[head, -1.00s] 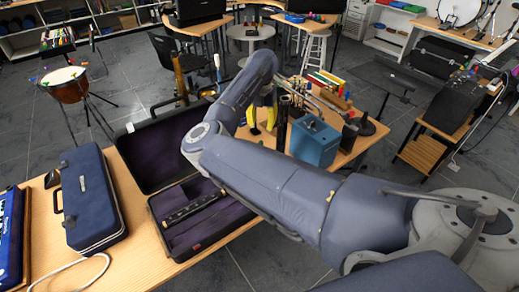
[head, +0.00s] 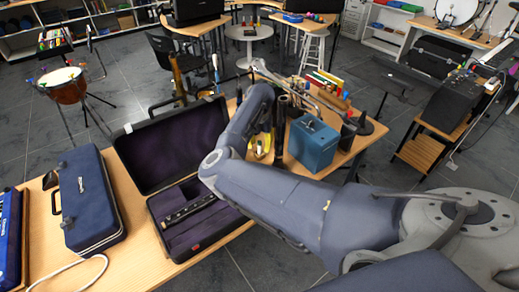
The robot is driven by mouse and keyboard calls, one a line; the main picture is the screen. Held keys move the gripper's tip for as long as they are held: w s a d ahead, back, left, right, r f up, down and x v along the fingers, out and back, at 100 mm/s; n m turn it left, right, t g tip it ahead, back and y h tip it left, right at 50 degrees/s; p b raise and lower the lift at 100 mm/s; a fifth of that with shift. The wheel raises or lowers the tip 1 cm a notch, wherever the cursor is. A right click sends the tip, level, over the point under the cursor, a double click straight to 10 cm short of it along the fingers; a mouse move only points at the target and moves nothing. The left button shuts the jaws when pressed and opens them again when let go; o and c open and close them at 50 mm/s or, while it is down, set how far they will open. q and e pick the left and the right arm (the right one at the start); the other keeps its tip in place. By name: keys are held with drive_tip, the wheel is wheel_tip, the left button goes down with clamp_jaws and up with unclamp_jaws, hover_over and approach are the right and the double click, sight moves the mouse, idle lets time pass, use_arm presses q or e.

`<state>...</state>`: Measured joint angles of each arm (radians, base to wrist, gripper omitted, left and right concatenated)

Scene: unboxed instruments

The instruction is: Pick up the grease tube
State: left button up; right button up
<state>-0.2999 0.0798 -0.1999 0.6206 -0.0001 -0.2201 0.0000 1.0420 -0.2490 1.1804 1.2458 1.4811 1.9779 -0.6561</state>
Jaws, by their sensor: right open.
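A small white and yellow item (head: 259,149) lies on the wooden table just right of my right forearm. It may be the grease tube, but it is too small to tell. My right arm reaches in from the lower right and bends at the elbow, with its wrist over the far part of the table. My right gripper (head: 266,129) is open, low beside the small item and mostly hidden by the forearm and dark upright parts. I cannot tell whether it touches anything. My left gripper is not in view.
An open black case (head: 178,147) with purple lining holds a dark instrument piece (head: 190,208). A closed blue case (head: 91,200) lies left of it. A blue box (head: 313,143) and dark upright instrument parts (head: 281,122) crowd the table right of my wrist.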

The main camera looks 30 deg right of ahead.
drive_tip(key=shift+f, duration=1.2)
drive_tip(key=shift+c, duration=0.2)
clamp_jaws()
